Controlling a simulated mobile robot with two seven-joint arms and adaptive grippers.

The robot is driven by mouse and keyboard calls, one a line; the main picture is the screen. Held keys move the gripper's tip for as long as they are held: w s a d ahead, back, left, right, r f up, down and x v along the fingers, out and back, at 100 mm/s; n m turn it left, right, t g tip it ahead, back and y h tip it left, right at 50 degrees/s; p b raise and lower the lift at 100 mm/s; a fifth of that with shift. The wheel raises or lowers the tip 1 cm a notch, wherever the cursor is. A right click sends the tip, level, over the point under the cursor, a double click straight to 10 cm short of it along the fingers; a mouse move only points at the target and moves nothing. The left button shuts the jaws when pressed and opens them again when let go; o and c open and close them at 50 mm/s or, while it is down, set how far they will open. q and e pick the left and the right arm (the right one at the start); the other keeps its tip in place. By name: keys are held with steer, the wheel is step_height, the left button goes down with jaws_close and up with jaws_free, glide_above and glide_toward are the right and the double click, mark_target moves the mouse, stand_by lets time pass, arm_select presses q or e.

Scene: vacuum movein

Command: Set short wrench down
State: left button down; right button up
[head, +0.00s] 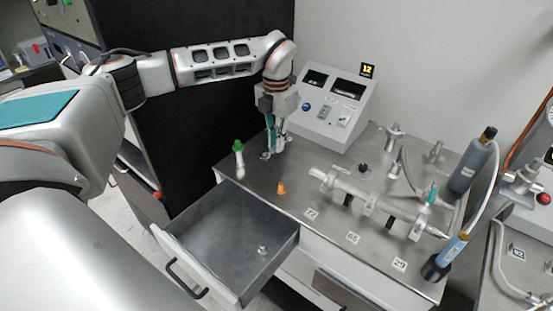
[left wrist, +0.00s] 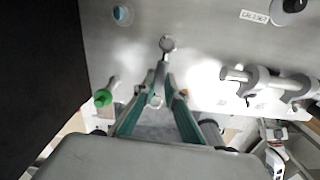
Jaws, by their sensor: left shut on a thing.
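My left gripper (head: 273,150) points down over the back left of the grey metal bench top (head: 300,205). In the left wrist view its teal fingers (left wrist: 157,82) are closed around a small grey metal wrench (left wrist: 167,45), whose ring-shaped end sticks out beyond the fingertips. In the head view the metal wrench (head: 266,156) shows small at the fingertips, low over the bench. I cannot tell whether it touches the surface. My right gripper is not in view.
A green-capped white bottle (head: 239,160) and an orange piece (head: 281,188) stand near the gripper. An open drawer (head: 178,250) holds a small metal part (head: 262,250). A control box (head: 333,108) stands behind. A pipe assembly (head: 365,192) occupies the right; bench room is clear between.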

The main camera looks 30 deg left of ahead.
mark_target(276, 168)
arm_select(q)
step_height(276, 168, down, 7)
steer(key=shift+r+p, duration=0.2)
steer(key=shift+p, duration=0.1)
steer(key=shift+f, duration=0.15)
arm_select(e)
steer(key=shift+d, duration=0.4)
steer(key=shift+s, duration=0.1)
arm_select(q)
steer(key=shift+f, duration=0.2)
steer(key=c, duration=2.1)
jaws_free()
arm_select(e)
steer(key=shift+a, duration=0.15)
